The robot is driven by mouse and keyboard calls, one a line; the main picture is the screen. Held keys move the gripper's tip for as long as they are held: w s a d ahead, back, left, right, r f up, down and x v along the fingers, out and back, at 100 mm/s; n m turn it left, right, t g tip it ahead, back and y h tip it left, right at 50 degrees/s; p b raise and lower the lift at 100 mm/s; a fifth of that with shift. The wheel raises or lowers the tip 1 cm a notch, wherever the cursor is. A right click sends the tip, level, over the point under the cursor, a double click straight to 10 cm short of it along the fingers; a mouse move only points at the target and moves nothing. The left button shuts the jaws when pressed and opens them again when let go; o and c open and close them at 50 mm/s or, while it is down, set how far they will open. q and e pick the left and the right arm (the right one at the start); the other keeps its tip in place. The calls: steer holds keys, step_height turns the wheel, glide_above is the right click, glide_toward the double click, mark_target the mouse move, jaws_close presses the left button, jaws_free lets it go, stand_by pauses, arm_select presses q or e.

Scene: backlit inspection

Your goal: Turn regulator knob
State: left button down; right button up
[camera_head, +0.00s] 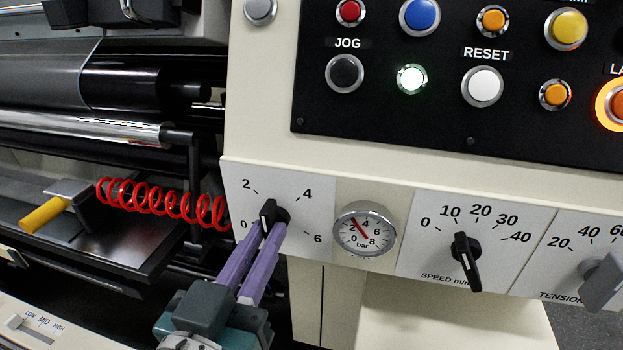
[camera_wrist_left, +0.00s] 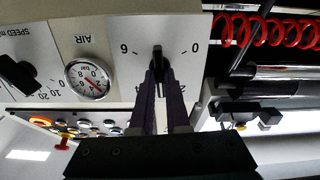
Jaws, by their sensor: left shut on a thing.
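The regulator knob (camera_head: 268,214) is small and black, on a white dial plate (camera_head: 305,181) marked 0, 2, 4 and 6. My left gripper (camera_head: 264,226), with purple fingers, is shut on the knob from below in the head view. In the left wrist view the knob (camera_wrist_left: 157,52) shows between the fingertips of the gripper (camera_wrist_left: 160,75), and the picture is upside down. The pressure gauge (camera_head: 364,230), marked bar, is right of the dial plate; its red needle points to the upper left, near 2. The gauge also shows in the left wrist view (camera_wrist_left: 88,79). My right gripper is not in view.
A black speed knob (camera_head: 467,262) and a grey tension knob (camera_head: 603,281) are to the right. A black button panel (camera_head: 430,125) is above. A red coiled hose (camera_head: 160,197) and machine rollers (camera_head: 90,125) are close on the left.

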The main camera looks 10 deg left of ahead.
arm_select(q)
steer(key=n, duration=0.5)
steer(key=shift+a+n, duration=0.1)
steer(key=shift+n, duration=0.2)
steer(key=n+b, duration=0.1)
steer(key=n, duration=0.5)
steer(key=shift+f, duration=0.15)
steer(key=n+b, duration=0.1)
steer(key=n, duration=0.4)
steer(key=shift+n+b, duration=0.3)
steer(key=shift+n, duration=0.1)
steer(key=n+b, duration=0.1)
steer(key=n, duration=0.4)
steer(key=shift+f+b, duration=0.1)
steer(key=shift+b, duration=0.25)
steer(key=shift+n, duration=0.4)
steer(key=c, duration=0.9)
jaws_free()
steer(key=s+b, duration=0.1)
steer(key=s, duration=0.9)
steer(key=shift+a, duration=0.2)
